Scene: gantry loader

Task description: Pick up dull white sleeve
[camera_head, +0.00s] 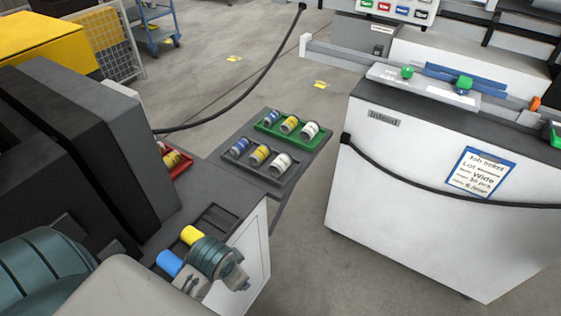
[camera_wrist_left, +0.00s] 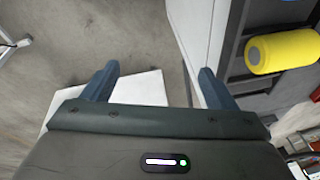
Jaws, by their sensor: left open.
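Two whitish sleeves show in the head view. One white sleeve (camera_head: 310,130) is at the right end of the green tray, and another white sleeve (camera_head: 280,164) is at the right end of the grey tray in front of it. I cannot tell from this view which is the dull one. My left gripper (camera_head: 241,282) is at the bottom centre, near the cabinet's front edge and well short of both trays. In the left wrist view the left gripper (camera_wrist_left: 158,78) is open, with nothing between its fingers. My right gripper is not in view.
A yellow sleeve (camera_head: 192,235) and a blue sleeve (camera_head: 170,263) lie in a dark rack beside my left wrist. Blue and yellow sleeves share both trays. A red tray (camera_head: 178,161) is partly hidden by dark housing. The Infeed machine (camera_head: 400,190) stands right, with floor between.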

